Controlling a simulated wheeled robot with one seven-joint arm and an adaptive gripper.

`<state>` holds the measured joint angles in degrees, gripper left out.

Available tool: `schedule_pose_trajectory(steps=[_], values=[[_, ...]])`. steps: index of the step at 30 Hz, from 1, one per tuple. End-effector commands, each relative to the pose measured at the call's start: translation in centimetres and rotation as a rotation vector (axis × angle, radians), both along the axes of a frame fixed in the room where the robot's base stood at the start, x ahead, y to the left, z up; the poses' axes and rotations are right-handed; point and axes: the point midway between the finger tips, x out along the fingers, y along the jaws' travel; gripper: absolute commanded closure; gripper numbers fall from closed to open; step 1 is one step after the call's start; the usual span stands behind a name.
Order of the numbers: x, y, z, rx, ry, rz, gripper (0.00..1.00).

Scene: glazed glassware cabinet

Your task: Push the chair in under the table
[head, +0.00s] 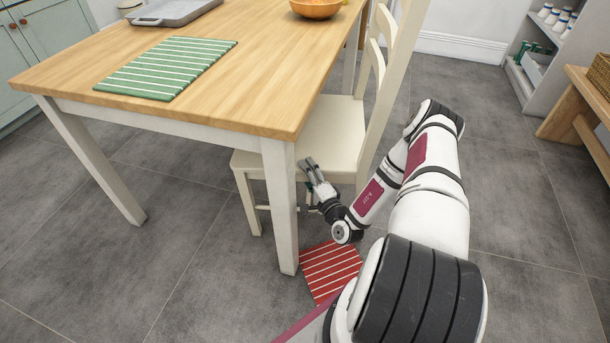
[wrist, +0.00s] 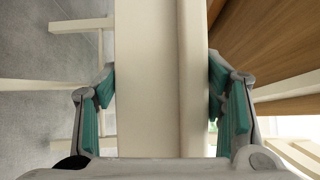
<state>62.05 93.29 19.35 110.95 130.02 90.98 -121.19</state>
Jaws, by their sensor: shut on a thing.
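The cream chair (head: 335,125) stands at the right side of the table (head: 215,95), which has a wooden top and white legs. Part of its seat is under the tabletop, while its slatted back stands outside the table's right edge. My gripper (head: 312,172) is at the near edge of the seat, just right of the near table leg (head: 283,205). In the wrist view, a cream part of the chair (wrist: 155,85) lies between the teal finger pads of my gripper (wrist: 160,75), which is shut on it. The far chair legs are partly hidden.
A red striped cloth (head: 331,270) lies on the floor beside the near table leg, below my arm. A green striped mat (head: 168,67), a grey tray (head: 173,11) and an orange bowl (head: 317,8) are on the table. A wooden bench (head: 575,115) stands at right; floor between is clear.

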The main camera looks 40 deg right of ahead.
Motion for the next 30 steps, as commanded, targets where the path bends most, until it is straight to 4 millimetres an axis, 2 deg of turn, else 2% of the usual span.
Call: schedule_pose_trajectory(steps=[1, 12, 13, 15, 26, 30], values=[[0.0, 1.5, -0.8, 0.023, 0.021, 0.034, 0.98], [-0.1, 1.2, -0.8, 0.023, 0.021, 0.034, 0.98], [-0.1, 1.2, -0.8, 0.023, 0.021, 0.035, 0.3], [-0.1, 1.1, -0.8, 0.022, 0.022, 0.033, 0.14], [-0.2, 0.6, -0.6, 0.013, 0.017, 0.022, 0.13], [-1.2, 0.6, -0.6, 0.012, 0.018, 0.021, 0.13]])
